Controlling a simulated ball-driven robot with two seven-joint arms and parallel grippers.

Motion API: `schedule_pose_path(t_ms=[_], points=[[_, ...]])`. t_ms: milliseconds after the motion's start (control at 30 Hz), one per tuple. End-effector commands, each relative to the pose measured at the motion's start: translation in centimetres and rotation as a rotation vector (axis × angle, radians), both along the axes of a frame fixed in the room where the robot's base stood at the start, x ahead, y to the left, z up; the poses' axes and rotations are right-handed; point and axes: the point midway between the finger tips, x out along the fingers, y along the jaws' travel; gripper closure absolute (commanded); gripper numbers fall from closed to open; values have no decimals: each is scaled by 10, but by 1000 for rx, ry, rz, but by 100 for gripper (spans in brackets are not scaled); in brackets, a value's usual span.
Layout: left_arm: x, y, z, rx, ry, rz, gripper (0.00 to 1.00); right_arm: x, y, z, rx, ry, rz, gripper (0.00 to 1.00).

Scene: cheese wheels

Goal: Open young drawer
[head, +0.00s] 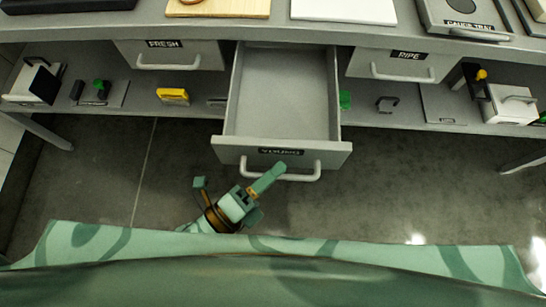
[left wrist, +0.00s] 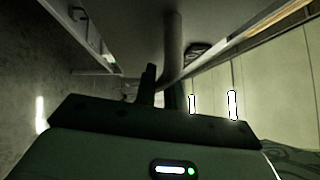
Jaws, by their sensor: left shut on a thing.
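The young drawer (head: 283,146) stands pulled well out of the grey counter in the head view, between two shut drawers. Its inside (head: 284,95) looks empty. My left gripper (head: 279,170) is shut on the white bar handle (head: 305,175) at the left part of its front. In the left wrist view the dark jaws (left wrist: 160,88) close at a pale bar, the handle (left wrist: 173,45), which runs upward in the picture. My right gripper is not in view.
The fresh drawer (head: 170,55) and the ripe drawer (head: 400,66) are shut. A lower shelf holds a yellow block (head: 173,96), a green item (head: 345,99) and small tools. Floor in front is clear.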

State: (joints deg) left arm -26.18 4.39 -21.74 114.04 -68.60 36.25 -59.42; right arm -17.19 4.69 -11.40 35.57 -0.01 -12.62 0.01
Motion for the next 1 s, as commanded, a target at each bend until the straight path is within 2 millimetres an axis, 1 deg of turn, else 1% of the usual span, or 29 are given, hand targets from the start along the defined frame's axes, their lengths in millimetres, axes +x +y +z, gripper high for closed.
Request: schedule_pose_path(t_ms=[100, 133, 167, 200, 800, 933, 1000], points=[[0, 1, -2, 4, 3, 1, 100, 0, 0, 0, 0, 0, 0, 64], [0, 1, -2, 4, 3, 1, 86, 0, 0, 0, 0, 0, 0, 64], [0, 1, -2, 4, 3, 1, 78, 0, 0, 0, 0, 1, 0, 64], [0, 1, -2, 3, 2, 1, 67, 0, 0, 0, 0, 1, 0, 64], [0, 1, -1, 1, 1, 0, 67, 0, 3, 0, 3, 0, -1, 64], [-9, 9, -3, 2, 4, -1, 67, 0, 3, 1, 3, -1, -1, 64], [-19, 19, -4, 4, 5, 0, 67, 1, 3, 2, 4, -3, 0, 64]])
